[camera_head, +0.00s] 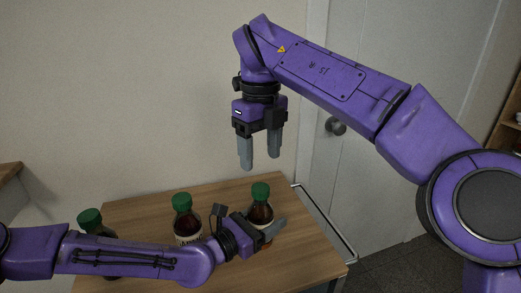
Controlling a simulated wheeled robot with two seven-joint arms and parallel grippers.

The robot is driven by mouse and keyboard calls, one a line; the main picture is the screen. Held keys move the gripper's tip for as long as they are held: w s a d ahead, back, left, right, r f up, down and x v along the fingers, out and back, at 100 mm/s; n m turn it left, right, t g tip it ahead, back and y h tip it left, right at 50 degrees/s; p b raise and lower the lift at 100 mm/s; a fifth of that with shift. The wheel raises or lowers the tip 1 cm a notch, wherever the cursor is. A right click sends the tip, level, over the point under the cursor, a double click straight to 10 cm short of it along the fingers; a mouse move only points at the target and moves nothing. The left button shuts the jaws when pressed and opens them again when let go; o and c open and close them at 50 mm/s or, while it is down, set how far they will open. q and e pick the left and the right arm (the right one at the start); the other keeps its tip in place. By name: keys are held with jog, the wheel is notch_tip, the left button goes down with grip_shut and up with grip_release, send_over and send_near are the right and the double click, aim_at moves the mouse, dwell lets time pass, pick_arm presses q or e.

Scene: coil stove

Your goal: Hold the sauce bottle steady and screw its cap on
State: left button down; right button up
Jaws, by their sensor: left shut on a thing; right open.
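Three dark sauce bottles with green caps stand upright on the wooden table: a left bottle (90,223), a middle bottle (187,223) and a right bottle (261,212). My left gripper (274,232) is shut on the right bottle, low on its body, and hides part of it. A green cap (260,190) sits at the top of that bottle; I cannot tell how tightly. My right gripper (260,158) is open and empty, pointing down in the air above the right bottle's cap. My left arm covers the lower part of the left bottle.
The wooden table (140,210) has a metal rail (325,225) along its right side. A grey door (400,190) with a round knob (335,126) stands behind. A wooden surface edge (10,175) shows at the far left. The air around my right gripper is clear.

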aim_at(261, 187)
jog(key=shift+f, duration=4)
jog(key=c, duration=1.1)
jog(key=o, duration=1.2)
jog(key=shift+r, duration=6.05)
